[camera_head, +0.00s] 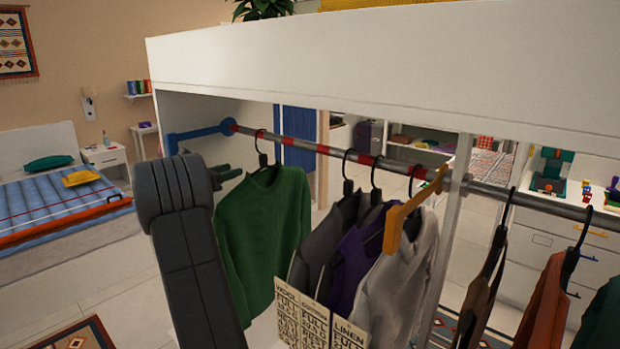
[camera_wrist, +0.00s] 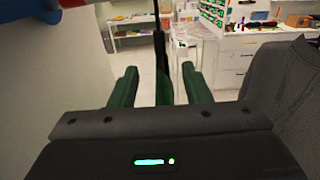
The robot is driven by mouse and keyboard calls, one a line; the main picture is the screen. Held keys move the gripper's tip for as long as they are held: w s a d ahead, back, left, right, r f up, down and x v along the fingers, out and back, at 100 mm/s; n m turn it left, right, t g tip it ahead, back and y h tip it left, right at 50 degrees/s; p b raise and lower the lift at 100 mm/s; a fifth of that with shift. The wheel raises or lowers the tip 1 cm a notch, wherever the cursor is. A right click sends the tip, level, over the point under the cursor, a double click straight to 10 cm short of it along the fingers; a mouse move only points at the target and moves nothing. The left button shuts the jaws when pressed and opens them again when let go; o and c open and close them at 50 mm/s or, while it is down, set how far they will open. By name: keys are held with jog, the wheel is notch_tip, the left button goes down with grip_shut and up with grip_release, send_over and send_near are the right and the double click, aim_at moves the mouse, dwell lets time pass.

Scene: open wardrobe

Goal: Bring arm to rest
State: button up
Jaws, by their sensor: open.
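My arm rises at the left of the head view, and my gripper (camera_head: 229,173) points right from its top, just left of the green sweater's hanger (camera_head: 262,148). The green sweater (camera_head: 262,225) hangs from the striped rail (camera_head: 300,142). In the wrist view my gripper (camera_wrist: 160,86) has its two fingers wide apart. The dark hanger (camera_wrist: 159,45), seen edge-on, lines up with the gap between them. I cannot tell whether it lies between the fingertips or beyond them. The jaws are not closed on anything.
The white wardrobe top (camera_head: 390,75) runs above. A bed (camera_head: 65,205) stands at the left, with open floor before it.

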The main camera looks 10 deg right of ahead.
jog(key=p+x, duration=0.2)
jog(key=x, duration=0.6)
